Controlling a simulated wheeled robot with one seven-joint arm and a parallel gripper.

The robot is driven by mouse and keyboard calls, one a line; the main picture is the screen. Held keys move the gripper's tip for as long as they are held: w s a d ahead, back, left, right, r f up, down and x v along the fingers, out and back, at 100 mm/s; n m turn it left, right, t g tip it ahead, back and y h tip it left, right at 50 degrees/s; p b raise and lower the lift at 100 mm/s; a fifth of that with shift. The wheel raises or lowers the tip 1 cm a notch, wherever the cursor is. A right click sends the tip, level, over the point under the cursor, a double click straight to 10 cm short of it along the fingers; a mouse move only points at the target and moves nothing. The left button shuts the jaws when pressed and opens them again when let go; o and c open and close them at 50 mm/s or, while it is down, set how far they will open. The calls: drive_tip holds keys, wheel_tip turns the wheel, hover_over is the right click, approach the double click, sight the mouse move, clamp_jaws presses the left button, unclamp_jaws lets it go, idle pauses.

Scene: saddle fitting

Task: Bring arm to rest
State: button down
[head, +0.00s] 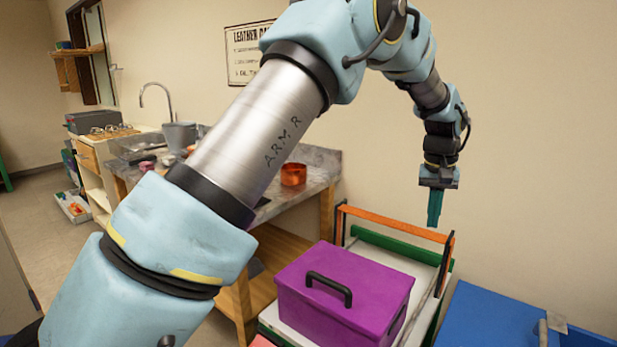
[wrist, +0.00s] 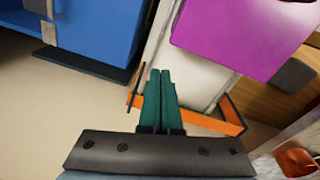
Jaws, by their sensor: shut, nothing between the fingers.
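My arm reaches up from the lower left of the head view and bends over to the right. My gripper (head: 435,208) hangs fingers down above the back part of a white-topped cart with an orange rail (head: 394,223). In the wrist view the two green fingers of my gripper (wrist: 160,72) lie side by side, shut, with nothing held. They are apart from the things below. The cart's orange rail (wrist: 204,121) shows beside and below the fingers in the wrist view.
A purple box (head: 345,290) with a black handle sits on the cart; it also shows in the wrist view (wrist: 245,30). A blue cabinet (head: 510,318) stands to the right. A workbench (head: 310,163) bears an orange pot (head: 293,175). Air around my gripper is clear.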

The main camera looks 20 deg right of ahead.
drive_tip(key=w+a+n, duration=0.1)
drive_tip(key=w+a, duration=0.2)
drive_tip(key=a, duration=0.7)
drive_tip(key=w+a+r+n, duration=0.1)
drive_tip(key=w+a, duration=0.2)
drive_tip(key=a, duration=0.7)
drive_tip(key=w+a+n, duration=0.1)
drive_tip(key=w+a, duration=0.2)
drive_tip(key=a, duration=0.7)
drive_tip(key=s+a+n, duration=0.1)
drive_tip(key=s+a, duration=0.2)
drive_tip(key=a, duration=0.4)
drive_tip(key=s+a+f+n+t, duration=0.1)
drive_tip(key=s+a, duration=0.3)
drive_tip(key=a, duration=0.3)
drive_tip(key=s+a+f+n, duration=0.1)
drive_tip(key=s+a, duration=0.2)
drive_tip(key=a, duration=0.5)
drive_tip(key=shift+s+f+y, duration=0.25)
drive_tip(key=shift+s+y, duration=0.05)
